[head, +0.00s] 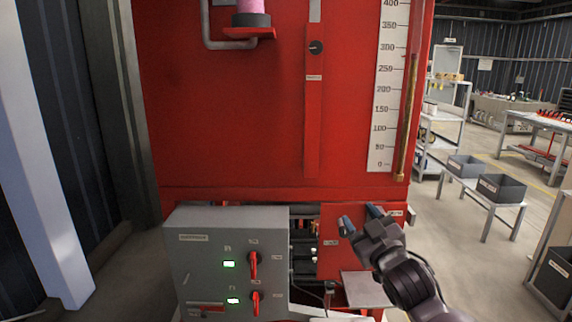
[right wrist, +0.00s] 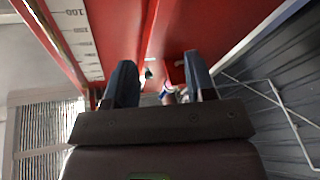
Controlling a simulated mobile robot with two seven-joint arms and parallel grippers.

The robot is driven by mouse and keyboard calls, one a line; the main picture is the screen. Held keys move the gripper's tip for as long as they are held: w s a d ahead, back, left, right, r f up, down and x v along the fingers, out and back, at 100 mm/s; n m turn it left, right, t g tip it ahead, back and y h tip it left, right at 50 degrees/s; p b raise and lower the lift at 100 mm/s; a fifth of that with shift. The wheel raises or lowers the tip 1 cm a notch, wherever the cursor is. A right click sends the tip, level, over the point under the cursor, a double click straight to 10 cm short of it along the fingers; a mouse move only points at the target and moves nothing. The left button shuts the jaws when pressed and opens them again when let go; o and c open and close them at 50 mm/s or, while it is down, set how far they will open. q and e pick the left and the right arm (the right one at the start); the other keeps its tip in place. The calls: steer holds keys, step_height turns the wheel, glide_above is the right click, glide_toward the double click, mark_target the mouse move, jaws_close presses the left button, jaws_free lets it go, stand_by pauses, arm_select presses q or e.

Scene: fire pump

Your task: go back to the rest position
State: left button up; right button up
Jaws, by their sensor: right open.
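My right gripper (head: 361,220) is in the lower right of the head view, in front of the lower part of the red fire pump cabinet (head: 240,110). Its two dark fingers are apart, with nothing seen between them. In the right wrist view the fingers (right wrist: 162,85) also stand apart, pointing toward the red cabinet surface. My left gripper is not in the head view.
A grey control box (head: 215,262) with two red switches and green lights stands at lower left. A white scale (head: 387,100) runs up the cabinet's right side. A low table with dark bins (head: 500,187) stands to the right, with open floor around it.

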steer(key=s+d+f+m+g+h, duration=0.2)
steer(key=s+d+f, duration=0.2)
steer(key=s+f, duration=0.6)
steer(key=s+d+f+m+g+h, duration=0.2)
steer(key=s+d+f+m+g, duration=0.1)
steer(key=s+f, duration=0.8)
steer(key=s+d+f+m+g+h, duration=0.2)
steer(key=s+d+f, duration=0.3)
steer(key=s+f, duration=0.5)
step_height(320, 180, down, 6)
steer(key=shift+s+r+m+g+h, duration=0.1)
steer(key=shift+s+m+g+h, duration=0.25)
steer(key=shift+g, duration=0.15)
steer(key=shift+c, duration=0.7)
